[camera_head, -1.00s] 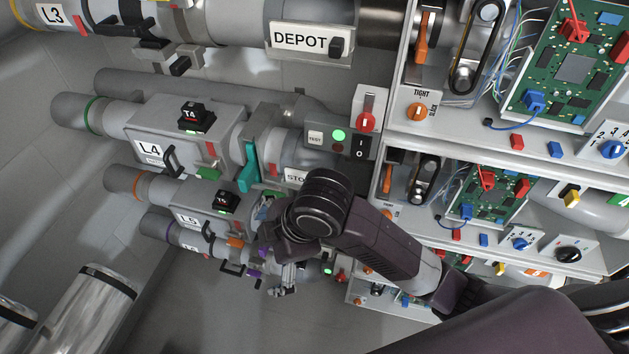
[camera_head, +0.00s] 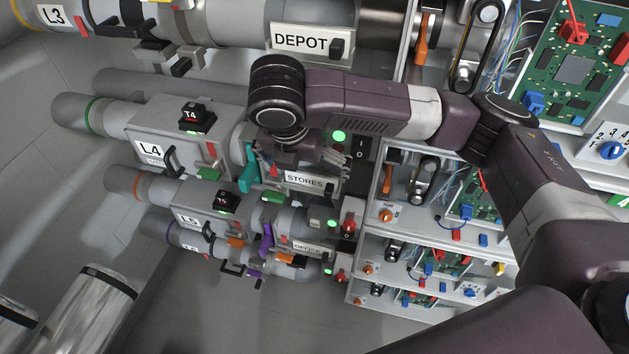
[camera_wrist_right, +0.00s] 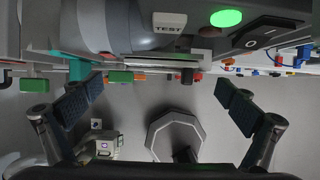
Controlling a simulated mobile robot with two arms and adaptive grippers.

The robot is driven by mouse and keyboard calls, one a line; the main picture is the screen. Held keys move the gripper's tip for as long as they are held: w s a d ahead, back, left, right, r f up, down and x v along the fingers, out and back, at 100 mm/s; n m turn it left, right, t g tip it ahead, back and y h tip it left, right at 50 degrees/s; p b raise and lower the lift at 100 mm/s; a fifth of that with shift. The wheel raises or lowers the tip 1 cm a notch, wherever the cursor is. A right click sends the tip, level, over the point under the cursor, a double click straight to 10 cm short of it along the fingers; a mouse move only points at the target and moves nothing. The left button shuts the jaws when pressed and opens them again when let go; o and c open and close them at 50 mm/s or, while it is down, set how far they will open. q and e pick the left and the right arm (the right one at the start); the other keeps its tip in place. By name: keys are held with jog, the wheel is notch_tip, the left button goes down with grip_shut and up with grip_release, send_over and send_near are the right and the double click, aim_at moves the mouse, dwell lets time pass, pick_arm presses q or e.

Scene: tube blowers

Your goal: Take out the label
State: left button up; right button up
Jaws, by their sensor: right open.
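White labels with black lettering sit on the pipe units in the head view. The STORES label (camera_head: 305,180) is on the middle unit, the DEPOT label (camera_head: 302,40) on the upper one, and the OFFICE label (camera_head: 307,247) on a lower one. My right gripper (camera_head: 298,163) is just above the STORES label, partly hidden by its own wrist. In the right wrist view the gripper (camera_wrist_right: 158,100) is open and empty, its two fingers wide apart. I cannot make out the STORES label there. My left gripper is not in view.
A white TEST button (camera_wrist_right: 169,20), a lit green lamp (camera_wrist_right: 226,18) and a black switch (camera_wrist_right: 262,32) are close ahead of the right gripper. A teal lever (camera_head: 248,172) is left of it. Shelves with circuit boards (camera_head: 575,65) stand at the right.

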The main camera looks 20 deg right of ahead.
aim_at(311, 183)
jog(key=x, duration=0.2)
jog(key=p+x, duration=0.1)
jog(key=x, duration=0.2)
jog(key=shift+s+d+f+p, duration=0.15)
jog(key=shift+f+p, duration=0.2)
jog(key=shift+f, duration=0.35)
jog(key=shift+c, duration=0.4)
jog(key=c, duration=1.1)
jog(key=shift+r, duration=0.15)
